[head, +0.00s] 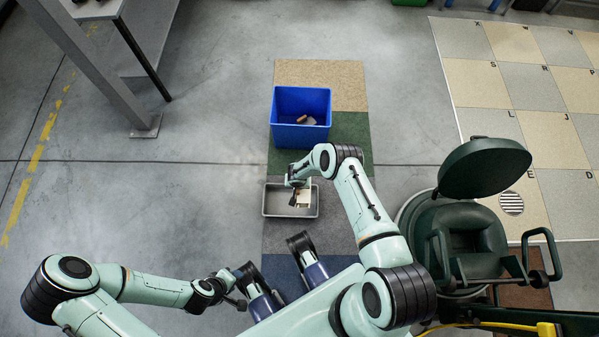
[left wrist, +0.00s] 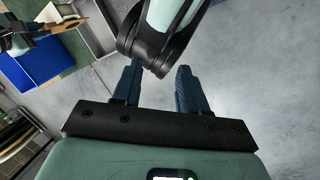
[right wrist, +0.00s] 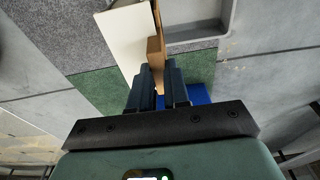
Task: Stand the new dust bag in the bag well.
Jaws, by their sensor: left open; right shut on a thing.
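The new dust bag, a cream flat bag with a brown card part, shows in the right wrist view (right wrist: 125,35) and the head view (head: 304,198). My right gripper (right wrist: 159,78) is shut on its brown part. In the head view, my right gripper (head: 297,183) is over the grey tray (head: 266,203); I cannot tell whether the bag touches it. The likely bag well (head: 455,232) is the dark green hollow in the round machine at right, its lid (head: 485,168) raised. My left gripper (head: 238,287) is open and empty at lower left; its fingers show in the left wrist view (left wrist: 157,85).
A blue bin (head: 300,138) with a few small pieces inside stands beyond the tray. A machine handle (head: 545,250) and a yellow cable (head: 500,326) are at lower right. A metal post (head: 95,65) stands at upper left. Floor between tray and machine is partly covered by my right arm.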

